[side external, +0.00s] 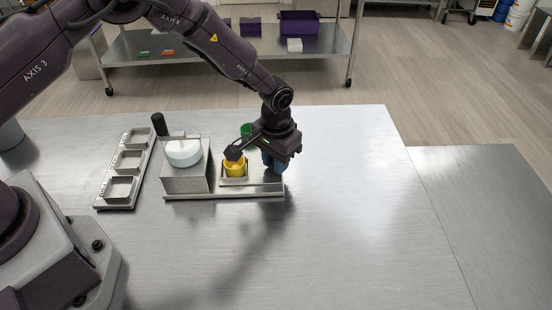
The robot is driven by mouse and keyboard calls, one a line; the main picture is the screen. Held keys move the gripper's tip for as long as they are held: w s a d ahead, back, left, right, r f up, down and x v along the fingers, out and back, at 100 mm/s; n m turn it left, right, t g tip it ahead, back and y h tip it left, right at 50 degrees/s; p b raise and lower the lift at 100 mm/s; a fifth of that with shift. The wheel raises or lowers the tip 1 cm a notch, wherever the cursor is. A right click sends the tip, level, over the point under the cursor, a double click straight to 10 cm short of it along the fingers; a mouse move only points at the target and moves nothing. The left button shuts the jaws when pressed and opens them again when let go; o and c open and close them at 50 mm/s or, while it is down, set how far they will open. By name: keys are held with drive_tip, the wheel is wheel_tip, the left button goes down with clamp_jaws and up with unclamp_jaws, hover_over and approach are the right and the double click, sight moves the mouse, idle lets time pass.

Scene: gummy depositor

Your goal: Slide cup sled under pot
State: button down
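The steel depositor box with a round white pot (183,152) on top stands on a long metal base (215,195). To its right, a small metal cup sled (233,182) sits on the same base and carries a yellow cup (235,168). The sled is beside the box, not under the pot. My gripper (240,152) is low over the right part of the base, with a dark finger close to the yellow cup's top. I cannot tell whether it touches. The other finger and the gap are not clear. A blue object (273,163) shows partly beneath the gripper's hand.
A green cup (246,130) shows partly behind my gripper. A black handle (160,125) rises behind the box. A metal tray with three compartments (108,206) lies to the left. The table's front and right are clear. A shelf (225,45) stands behind.

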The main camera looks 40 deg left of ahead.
sight(244, 161)
drive_tip(key=shift+s+a, duration=2.45)
drive_tip(key=shift+s, duration=0.05)
drive_tip(key=c, duration=1)
unclamp_jaws()
drive_tip(key=shift+o, duration=0.2)
wheel_tip(244, 161, up, 13)
